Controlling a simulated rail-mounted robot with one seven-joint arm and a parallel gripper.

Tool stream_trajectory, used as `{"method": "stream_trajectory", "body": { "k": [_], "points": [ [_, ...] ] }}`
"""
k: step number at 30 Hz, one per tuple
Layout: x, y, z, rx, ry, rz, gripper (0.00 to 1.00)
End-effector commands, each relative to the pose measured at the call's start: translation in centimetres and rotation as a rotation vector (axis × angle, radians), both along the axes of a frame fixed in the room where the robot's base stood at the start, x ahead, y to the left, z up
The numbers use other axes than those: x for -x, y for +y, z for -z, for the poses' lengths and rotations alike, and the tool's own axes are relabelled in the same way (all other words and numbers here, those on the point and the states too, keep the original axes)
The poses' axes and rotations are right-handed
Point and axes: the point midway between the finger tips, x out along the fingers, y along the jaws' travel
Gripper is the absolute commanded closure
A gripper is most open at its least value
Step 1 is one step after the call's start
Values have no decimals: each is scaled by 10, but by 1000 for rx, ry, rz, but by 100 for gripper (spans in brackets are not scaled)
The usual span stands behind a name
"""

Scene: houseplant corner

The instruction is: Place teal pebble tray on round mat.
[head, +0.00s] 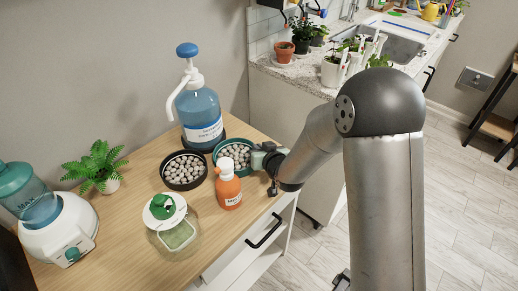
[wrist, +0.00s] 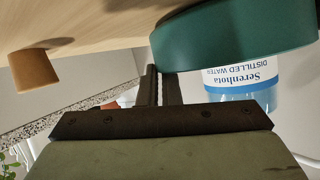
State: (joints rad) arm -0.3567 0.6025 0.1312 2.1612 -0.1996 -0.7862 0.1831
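The teal pebble tray (head: 217,153), a round dish full of pale pebbles, is at the right of the wooden table, behind the orange bottle. In the wrist view, its teal wall (wrist: 235,42) fills the upper right. My gripper (head: 262,157) is at the tray's right side. Whether the tray touches the table is unclear.
A black pebble tray (head: 184,185) is just left of the teal one. An orange pump bottle (head: 228,188) stands in front, the blue dispenser (head: 200,112) behind. A green-lidded jar (head: 175,232), small plant (head: 100,164) and white appliance (head: 58,230) occupy the left. The front-right tabletop (head: 240,225) is clear.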

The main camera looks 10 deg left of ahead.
Motion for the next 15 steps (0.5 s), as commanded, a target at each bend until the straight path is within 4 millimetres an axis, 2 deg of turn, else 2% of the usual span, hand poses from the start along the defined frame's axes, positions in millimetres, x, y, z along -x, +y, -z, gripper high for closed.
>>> {"method": "stream_trajectory", "body": {
  "k": [2,3,4,5,15],
  "points": [
    [0,0,3,-2,-1,1,100],
    [0,0,2,0,0,0,85],
    [0,0,2,0,0,0,76],
    [0,0,2,1,1,0,74],
    [0,0,-3,0,0,0,74]
  ]
}}
